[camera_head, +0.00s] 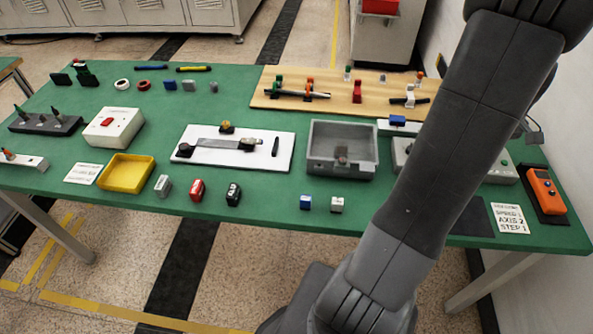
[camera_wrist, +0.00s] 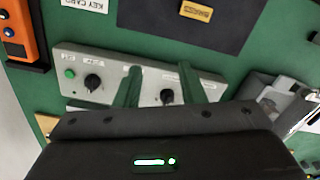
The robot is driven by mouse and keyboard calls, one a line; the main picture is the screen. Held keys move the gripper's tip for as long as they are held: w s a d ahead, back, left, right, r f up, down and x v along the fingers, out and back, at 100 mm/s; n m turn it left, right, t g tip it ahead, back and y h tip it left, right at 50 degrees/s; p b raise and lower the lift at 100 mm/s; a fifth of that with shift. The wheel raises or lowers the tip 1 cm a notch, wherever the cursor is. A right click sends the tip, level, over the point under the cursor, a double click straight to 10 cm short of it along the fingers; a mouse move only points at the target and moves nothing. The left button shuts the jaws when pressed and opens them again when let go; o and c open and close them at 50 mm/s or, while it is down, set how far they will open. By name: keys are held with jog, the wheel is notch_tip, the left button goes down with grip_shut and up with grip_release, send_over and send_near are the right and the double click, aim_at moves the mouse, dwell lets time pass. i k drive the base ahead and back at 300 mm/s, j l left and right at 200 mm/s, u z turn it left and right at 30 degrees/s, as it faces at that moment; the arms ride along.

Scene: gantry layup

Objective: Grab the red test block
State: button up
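A small red block (camera_head: 197,190) with a pale label stands near the front edge of the green table (camera_head: 270,204) in the head view. It is between a grey block (camera_head: 163,186) and a black block (camera_head: 233,194). My gripper (camera_wrist: 158,78) shows in the wrist view with its two fingers apart and nothing between them. It is above a grey control panel (camera_wrist: 112,80) with black knobs and a green button, far to the right of the red block. In the head view my arm hides the gripper. The red block is not in the wrist view.
A yellow tray (camera_head: 104,182), a white board (camera_head: 285,160) with tools and a grey open box (camera_head: 314,172) surround the blocks. Blue (camera_head: 305,203) and white (camera_head: 337,205) blocks stand farther right. An orange handheld device (camera_head: 546,190) lies at the right end. Bare green table separates the front blocks.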

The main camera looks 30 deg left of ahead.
aim_at(198, 190)
jog(key=u, duration=0.5)
jog(key=k+j+u, duration=0.1)
jog(key=u, duration=0.35)
jog(key=j+u, duration=0.15)
jog(key=u, duration=0.35)
jog(key=k+j+u, duration=0.1)
jog(key=u, duration=0.35)
jog(key=j+u, duration=0.15)
jog(key=u, duration=0.35)
